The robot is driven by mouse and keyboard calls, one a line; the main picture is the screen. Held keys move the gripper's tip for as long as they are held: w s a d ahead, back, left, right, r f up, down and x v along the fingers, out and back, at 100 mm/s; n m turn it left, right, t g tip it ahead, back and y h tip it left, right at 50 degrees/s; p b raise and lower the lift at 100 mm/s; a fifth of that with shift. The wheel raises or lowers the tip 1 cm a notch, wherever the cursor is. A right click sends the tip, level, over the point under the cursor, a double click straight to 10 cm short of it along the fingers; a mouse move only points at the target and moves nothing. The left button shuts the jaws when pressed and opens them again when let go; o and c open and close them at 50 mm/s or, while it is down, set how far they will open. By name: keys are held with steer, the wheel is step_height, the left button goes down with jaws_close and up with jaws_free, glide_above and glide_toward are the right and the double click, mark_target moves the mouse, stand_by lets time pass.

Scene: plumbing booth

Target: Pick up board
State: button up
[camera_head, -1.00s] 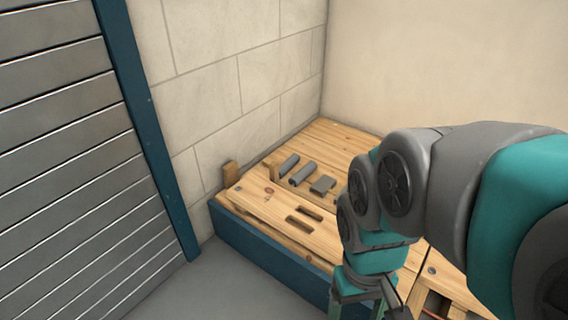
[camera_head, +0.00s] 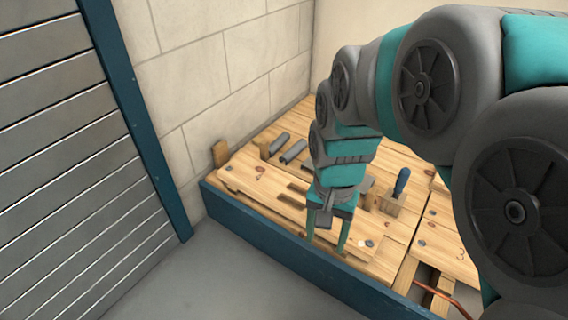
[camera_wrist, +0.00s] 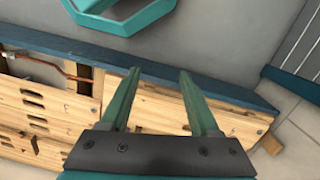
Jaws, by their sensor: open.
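The board (camera_head: 262,184) is a long pale wooden plank with dark slots and screw heads near its ends. It lies flat on the bench along the blue front edge. My gripper (camera_head: 328,236) points down over the right part of the board and hides some of it. In the wrist view, the two green fingers of my gripper (camera_wrist: 157,74) are spread apart with nothing between them. Wood of the board (camera_wrist: 160,112) shows behind and between the fingers. I cannot tell whether the fingertips touch it.
A blue-handled tool (camera_head: 402,181) stands in a wooden block behind my gripper. Grey pieces (camera_head: 293,151) lie behind the board. At the right, an opening shows a copper pipe (camera_head: 455,303). A blue rim (camera_head: 270,243) edges the bench; clear floor (camera_head: 225,285) lies in front.

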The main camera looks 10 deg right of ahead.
steer(key=w+f+m+t, duration=0.1)
steer(key=w+f+m, duration=0.2)
steer(key=w+m, duration=0.35)
steer(key=w+f+m, duration=0.2)
steer(key=w+m, duration=0.1)
steer(key=w, duration=0.6)
steer(key=m+t+b, duration=0.1)
steer(key=m, duration=1)
glide_toward(296, 196)
steer(key=shift+s+d+f+n+y, duration=0.1)
steer(key=shift+f+n+y, duration=0.15)
steer(key=shift+f+y, duration=0.1)
steer(key=shift+f, duration=0.6)
steer(key=f, duration=0.2)
steer(key=f+b, duration=0.1)
steer(key=f, duration=0.3)
steer(key=shift+w+a+f+b, duration=0.2)
steer(key=shift+w+f+b, duration=0.15)
steer(key=shift+w, duration=0.05)
jaws_close()
